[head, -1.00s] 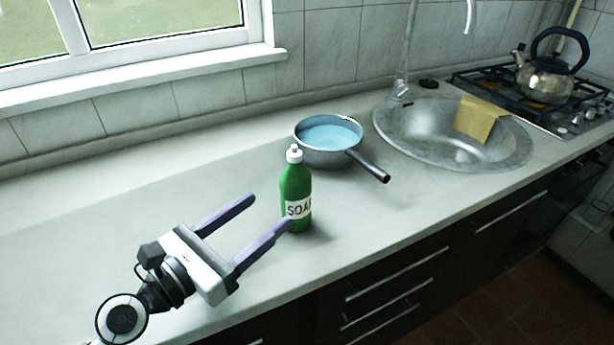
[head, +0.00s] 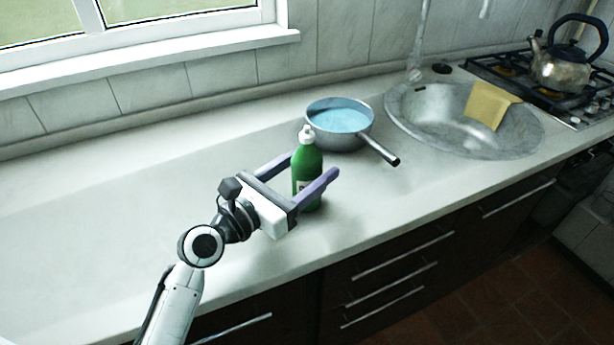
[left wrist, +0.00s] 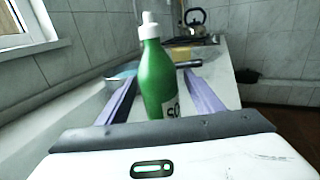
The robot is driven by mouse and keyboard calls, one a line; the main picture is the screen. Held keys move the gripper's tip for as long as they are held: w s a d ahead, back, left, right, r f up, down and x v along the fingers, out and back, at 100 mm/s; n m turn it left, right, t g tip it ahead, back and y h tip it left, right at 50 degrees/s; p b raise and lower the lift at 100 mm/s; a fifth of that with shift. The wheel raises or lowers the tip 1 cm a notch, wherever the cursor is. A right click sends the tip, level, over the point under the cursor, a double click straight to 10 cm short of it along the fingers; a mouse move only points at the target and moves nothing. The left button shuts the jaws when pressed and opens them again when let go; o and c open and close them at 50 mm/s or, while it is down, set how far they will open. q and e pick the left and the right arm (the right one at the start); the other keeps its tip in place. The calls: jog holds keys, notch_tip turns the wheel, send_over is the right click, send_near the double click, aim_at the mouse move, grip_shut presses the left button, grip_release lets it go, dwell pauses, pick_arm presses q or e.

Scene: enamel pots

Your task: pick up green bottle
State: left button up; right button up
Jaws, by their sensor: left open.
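The green bottle (head: 307,165) with a white cap and a white label stands upright on the counter. My left gripper (head: 315,163) is open, with one finger on the far side of the bottle and one on the near side. The near finger hides part of the label in the head view. In the left wrist view the bottle (left wrist: 158,80) stands between the two fingers (left wrist: 165,90), and a gap shows on the right side. I cannot tell whether the left finger touches it. My right gripper is not in view.
A pan (head: 339,137) with light blue inside stands just behind the bottle, its handle pointing to the front right. A sink (head: 420,125) with a yellow cloth (head: 490,104) and a stove with a kettle (head: 561,68) lie farther right. The counter's left part (head: 100,220) is clear.

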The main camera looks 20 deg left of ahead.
pick_arm(q)
jog(key=shift+c, duration=0.4)
jog(key=c, duration=1.1)
jog(key=shift+c, duration=0.8)
jog(key=shift+r, duration=0.15)
